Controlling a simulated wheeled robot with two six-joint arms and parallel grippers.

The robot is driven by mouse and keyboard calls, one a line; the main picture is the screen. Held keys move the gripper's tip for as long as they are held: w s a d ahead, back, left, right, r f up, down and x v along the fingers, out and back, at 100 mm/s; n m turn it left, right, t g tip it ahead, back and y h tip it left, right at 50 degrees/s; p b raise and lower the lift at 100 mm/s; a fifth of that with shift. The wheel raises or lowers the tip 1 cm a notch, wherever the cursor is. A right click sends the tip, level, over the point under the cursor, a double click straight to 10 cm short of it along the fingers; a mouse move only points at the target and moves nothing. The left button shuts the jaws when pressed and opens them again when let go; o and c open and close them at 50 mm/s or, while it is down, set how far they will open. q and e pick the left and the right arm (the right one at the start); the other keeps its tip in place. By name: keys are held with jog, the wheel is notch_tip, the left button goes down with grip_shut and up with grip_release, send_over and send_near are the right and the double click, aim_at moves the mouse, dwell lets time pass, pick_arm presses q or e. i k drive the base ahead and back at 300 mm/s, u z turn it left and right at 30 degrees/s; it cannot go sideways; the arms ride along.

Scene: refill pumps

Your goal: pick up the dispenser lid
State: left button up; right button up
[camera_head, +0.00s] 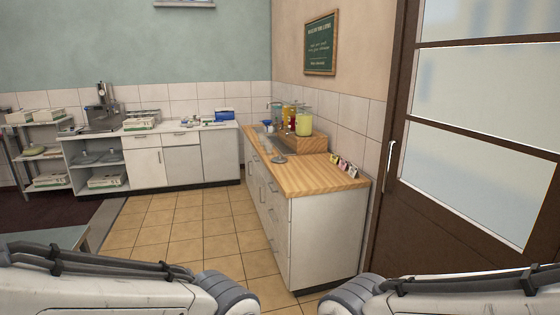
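Several coloured dispensers stand at the back of the wood-topped counter, on a raised wooden shelf. The nearest is a yellow-green dispenser (303,125) with a pale top. Orange and reddish ones stand behind it and partly overlap. A small grey round piece (279,160) lies on the countertop in front of the shelf; it is too small to tell if it is a lid. My two arms show only as links along the bottom edge. Neither gripper is in view.
The wooden counter (318,183) stands right of centre, with small coloured cards (345,166) near its front right. A brown door (398,130) is on the right. White cabinets (147,164) line the far wall. The tiled floor (190,232) between is clear.

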aim_at(278, 159)
jog(key=u, duration=0.15)
jog(key=i, duration=0.45)
jog(key=u, duration=0.65)
jog(key=i, duration=1.95)
jog(key=u, duration=0.35)
jog(key=i, duration=2.05)
jog(key=z, duration=0.6)
jog(key=i, duration=1.3)
jog(key=z, duration=1.75)
jog(key=i, duration=1)
jog(key=z, duration=0.65)
